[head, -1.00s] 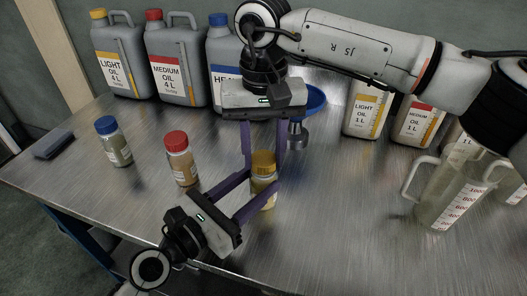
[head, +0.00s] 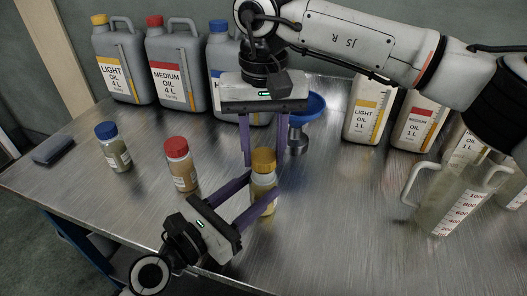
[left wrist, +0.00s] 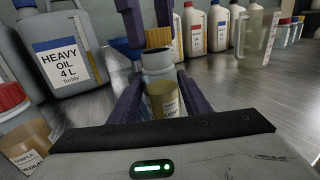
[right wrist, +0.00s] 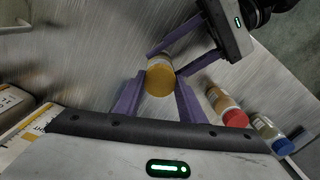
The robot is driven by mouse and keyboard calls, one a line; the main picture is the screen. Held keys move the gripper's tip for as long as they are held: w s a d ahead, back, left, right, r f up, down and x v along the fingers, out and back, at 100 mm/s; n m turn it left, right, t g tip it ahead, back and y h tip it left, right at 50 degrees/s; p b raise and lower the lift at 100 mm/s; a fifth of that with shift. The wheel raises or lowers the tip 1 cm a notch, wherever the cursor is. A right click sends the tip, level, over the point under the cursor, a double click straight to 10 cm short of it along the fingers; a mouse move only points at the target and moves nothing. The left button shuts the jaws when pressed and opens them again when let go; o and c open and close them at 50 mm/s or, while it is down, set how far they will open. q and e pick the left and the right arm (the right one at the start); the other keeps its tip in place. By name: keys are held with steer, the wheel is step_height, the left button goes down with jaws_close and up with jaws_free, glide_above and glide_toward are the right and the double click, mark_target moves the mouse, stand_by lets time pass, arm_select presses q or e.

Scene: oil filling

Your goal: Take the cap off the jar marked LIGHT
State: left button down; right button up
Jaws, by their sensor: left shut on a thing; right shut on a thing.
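My left gripper (head: 265,183) is shut on the jar's body from the front left. My right gripper (head: 264,154) points down from above, shut on the yellow cap. In the right wrist view the cap (right wrist: 160,82) sits between my right fingers and hides most of the jar.
Red-capped (head: 181,168) and blue-capped (head: 113,150) jars stand to the left. A blue funnel (head: 312,106) is behind my right gripper. Large oil cans (head: 121,65) line the back; smaller bottles (head: 367,112) and a clear measuring jug (head: 446,205) are at right. The front right table is clear.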

mark_target(263, 156)
steer(key=shift+r, duration=2)
arm_select(q)
steer(key=c, duration=0.9)
jaws_free()
